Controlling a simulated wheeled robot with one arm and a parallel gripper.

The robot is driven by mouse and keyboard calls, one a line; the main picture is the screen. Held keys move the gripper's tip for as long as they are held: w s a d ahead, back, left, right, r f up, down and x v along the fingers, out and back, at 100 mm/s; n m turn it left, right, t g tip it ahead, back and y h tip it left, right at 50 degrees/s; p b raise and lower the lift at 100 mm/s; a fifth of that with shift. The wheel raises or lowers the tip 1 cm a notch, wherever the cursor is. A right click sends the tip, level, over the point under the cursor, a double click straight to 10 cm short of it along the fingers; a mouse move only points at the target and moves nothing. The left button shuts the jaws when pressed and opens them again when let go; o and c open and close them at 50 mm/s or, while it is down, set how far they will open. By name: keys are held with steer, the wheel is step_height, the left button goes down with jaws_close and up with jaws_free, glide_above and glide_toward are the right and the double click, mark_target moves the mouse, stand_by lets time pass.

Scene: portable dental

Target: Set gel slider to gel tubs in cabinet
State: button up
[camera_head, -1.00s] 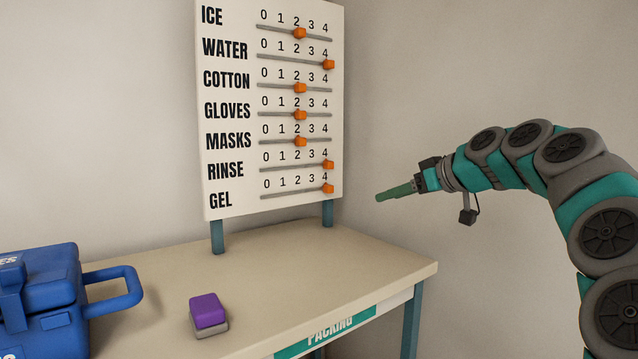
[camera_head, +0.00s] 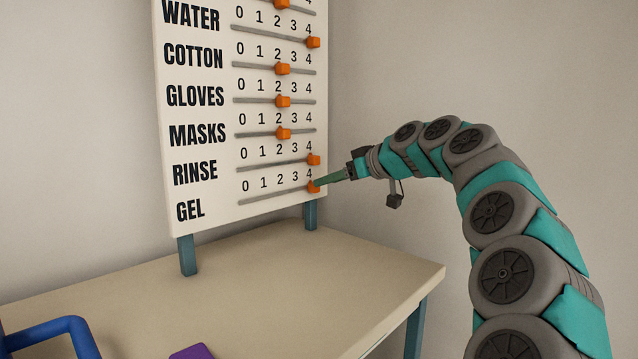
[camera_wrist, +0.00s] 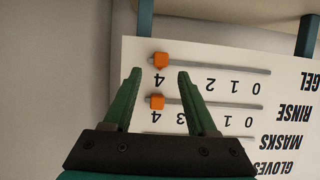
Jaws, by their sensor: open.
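The gel slider's orange knob (camera_head: 314,187) is at 4, the right end of the lowest row on the white board (camera_head: 215,160). My gripper (camera_head: 320,182) reaches in from the right, with its green fingertips at this knob. In the wrist view the board is upside down; my gripper (camera_wrist: 159,72) is open, fingers apart. The gel knob (camera_wrist: 160,60) shows just beyond the gap between the fingertips, and the rinse knob (camera_wrist: 156,101) shows between the fingers. I cannot tell whether the fingers touch a knob. No gel tubs or cabinet are in view.
The rinse knob (camera_head: 313,160) sits close above the gel knob, also at 4. The board stands on blue legs (camera_head: 187,255) on a beige table (camera_head: 270,290). A blue handle (camera_head: 55,328) and a purple object (camera_head: 192,352) are at the table's front.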

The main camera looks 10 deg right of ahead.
steer(key=x, duration=0.4)
steer(key=shift+f, duration=0.1)
steer(key=shift+c, duration=0.4)
jaws_close()
stand_by(0.9)
